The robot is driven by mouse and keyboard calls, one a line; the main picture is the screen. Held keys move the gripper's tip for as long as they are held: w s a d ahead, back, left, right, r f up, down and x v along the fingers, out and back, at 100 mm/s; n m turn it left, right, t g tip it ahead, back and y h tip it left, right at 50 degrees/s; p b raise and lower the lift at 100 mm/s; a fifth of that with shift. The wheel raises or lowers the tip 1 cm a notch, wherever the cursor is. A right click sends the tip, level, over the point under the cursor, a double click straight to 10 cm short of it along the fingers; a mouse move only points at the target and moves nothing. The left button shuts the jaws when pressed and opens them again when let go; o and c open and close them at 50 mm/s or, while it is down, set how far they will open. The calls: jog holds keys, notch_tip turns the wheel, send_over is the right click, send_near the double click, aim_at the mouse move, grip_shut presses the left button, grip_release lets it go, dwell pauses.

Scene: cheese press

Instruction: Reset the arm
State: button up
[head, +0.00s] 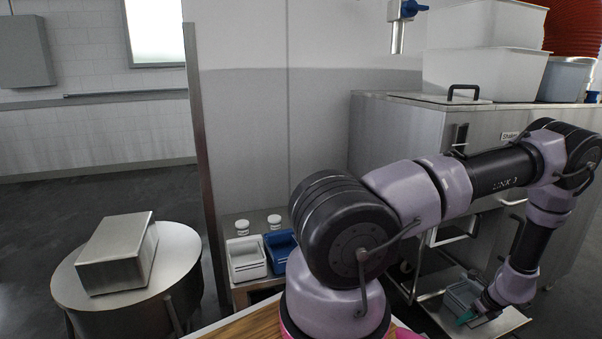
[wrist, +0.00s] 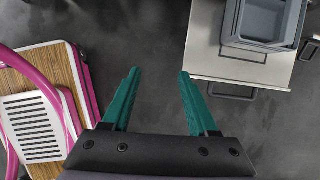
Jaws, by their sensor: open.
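My gripper (wrist: 157,85) shows in the wrist view with its two teal fingers spread apart and nothing between them. Dark floor lies beneath the fingers. In the head view my arm reaches out to the right and bends down, and the gripper (head: 474,316) is small and partly hidden at its lower end, close to a pulled-out metal surface.
A grey bin (wrist: 268,20) sits on the metal drawer (wrist: 240,68) at upper right in the wrist view. A round table (head: 182,255) with a steel box (head: 118,252) stands at left. White (head: 246,258) and blue (head: 279,250) trays stand near the wall. Open floor lies at left.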

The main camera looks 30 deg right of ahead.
jog(key=w+d+r+n, duration=0.2)
jog(key=w+r+n, duration=0.7)
jog(key=w+r, duration=1.5)
jog(key=w+a+r+n+t, duration=0.1)
jog(key=w+a+r+n, duration=0.7)
jog(key=w+a+r, duration=1.15)
jog(key=a+r+n+y, duration=0.1)
jog(key=a+r+n, duration=0.4)
jog(key=a+r, duration=0.5)
jog(key=a+r+n+y, duration=0.1)
jog(key=a+r+n, duration=0.4)
jog(key=a, duration=0.8)
jog(key=s+a+r+n+t, duration=0.1)
jog(key=s+a+r+n, duration=0.2)
jog(key=s+a, duration=0.4)
jog(key=s+a+r+n+t+y, duration=0.1)
jog(key=s+a+r+n, duration=0.2)
jog(key=s+a, duration=0.4)
jog(key=a+n, duration=0.1)
jog(key=a, duration=0.2)
jog(key=shift+a, duration=0.1)
